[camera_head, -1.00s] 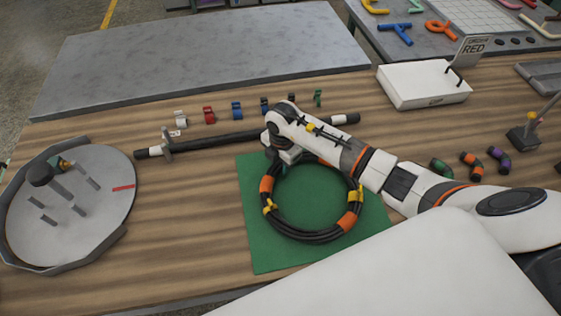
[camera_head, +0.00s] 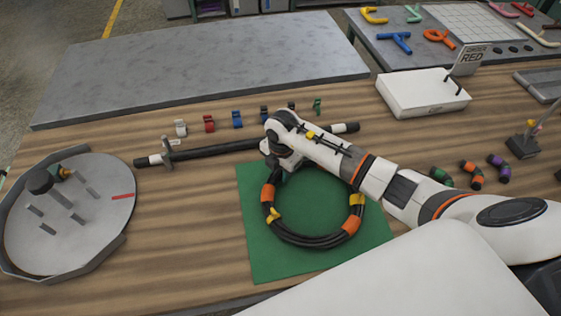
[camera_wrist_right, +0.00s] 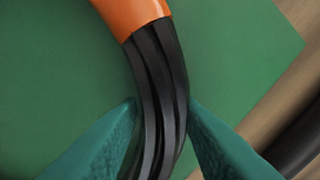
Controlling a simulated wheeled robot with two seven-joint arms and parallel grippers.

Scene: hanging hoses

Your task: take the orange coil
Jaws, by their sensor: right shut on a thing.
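The coil (camera_head: 306,240) is a ring of black hose with orange bands and yellow ties. It appears to lie flat on a green mat (camera_head: 265,262) in the head view. My right gripper (camera_head: 277,170) reaches the far left part of the ring from above. In the right wrist view its two teal fingers (camera_wrist_right: 163,103) are shut on the black strands (camera_wrist_right: 160,85), one on each side, just below an orange band (camera_wrist_right: 133,14). In the head view my right wrist hides the fingertips and part of the ring. My left gripper is not in view.
A round grey fixture (camera_head: 90,235) with pegs stands at left. A black rod (camera_head: 215,149) with white ends lies behind the mat, with small coloured clips (camera_head: 237,120) beyond it. A white box (camera_head: 420,92) with a RED sign stands at back right. Wood left of the mat is clear.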

